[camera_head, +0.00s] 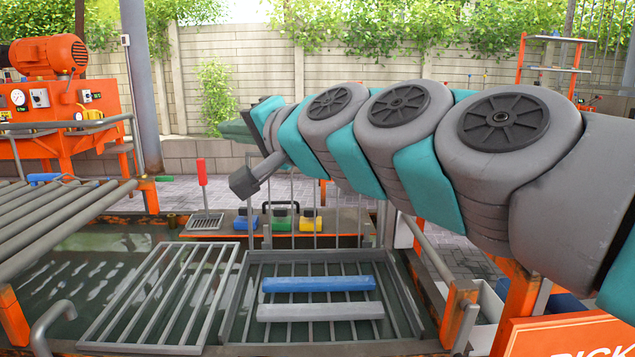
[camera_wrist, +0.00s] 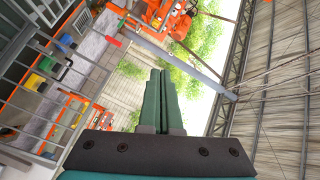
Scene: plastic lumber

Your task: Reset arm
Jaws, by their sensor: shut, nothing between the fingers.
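My arm reaches in from the right in the head view, with large grey joints and teal links, and ends above the tank. My gripper (camera_wrist: 161,75) shows in the wrist view with its two green fingers pressed together and nothing between them. In the head view its green fingers (camera_head: 237,131) are partly hidden behind the wrist. The gripper is raised well clear of the rack and touches nothing that I can see. The wrist view is turned sideways.
A blue bar (camera_head: 317,284) and a grey bar (camera_head: 320,311) lie on a metal rack (camera_head: 235,325) over the water tank. Rollers (camera_head: 60,215) stand at left. Blue, green and yellow items sit on the ledge behind. An orange machine (camera_head: 60,100) stands back left.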

